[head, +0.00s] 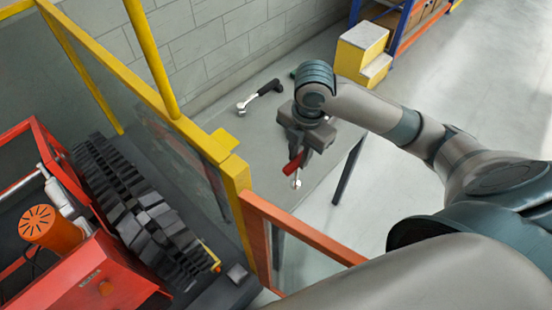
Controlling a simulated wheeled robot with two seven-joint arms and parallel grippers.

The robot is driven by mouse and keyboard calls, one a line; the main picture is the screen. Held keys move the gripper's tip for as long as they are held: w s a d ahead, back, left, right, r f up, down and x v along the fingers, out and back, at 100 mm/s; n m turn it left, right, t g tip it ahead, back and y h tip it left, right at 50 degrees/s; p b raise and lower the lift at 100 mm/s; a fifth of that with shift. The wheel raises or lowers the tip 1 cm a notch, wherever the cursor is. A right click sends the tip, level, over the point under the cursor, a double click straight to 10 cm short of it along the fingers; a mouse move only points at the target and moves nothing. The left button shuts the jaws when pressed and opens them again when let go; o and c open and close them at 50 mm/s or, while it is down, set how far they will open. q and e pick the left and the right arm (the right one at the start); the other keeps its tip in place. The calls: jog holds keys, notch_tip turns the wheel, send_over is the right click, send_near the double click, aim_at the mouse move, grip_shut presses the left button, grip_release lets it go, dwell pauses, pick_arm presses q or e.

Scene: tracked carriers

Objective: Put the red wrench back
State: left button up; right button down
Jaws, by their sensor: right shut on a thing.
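My right gripper (300,155) is shut on the red wrench (291,167). The wrench has a red handle and a small silver end pointing down and toward me. The gripper's fingers hide part of it. They are over the grey bench top (230,122), near its front right side. I cannot tell whether the wrench touches the bench. My left gripper is not in view.
A ratchet with a black handle (267,89) lies on the bench, left of my right gripper. A yellow frame (238,190) and orange rail (300,229) stand in front. A red tracked machine (85,275) is at left, yellow steps (360,55) behind.

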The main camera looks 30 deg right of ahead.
jog(key=w+a+f+p, duration=0.2)
jog(key=w+f, duration=0.2)
jog(key=w, duration=0.3)
jog(key=shift+w+a+f, duration=0.2)
jog(key=shift+w+f, duration=0.15)
jog(key=shift+f, duration=0.05)
notch_tip(320, 180, down, 4)
jog(key=shift+p, duration=1.15)
jog(key=c, duration=1.6)
grip_release()
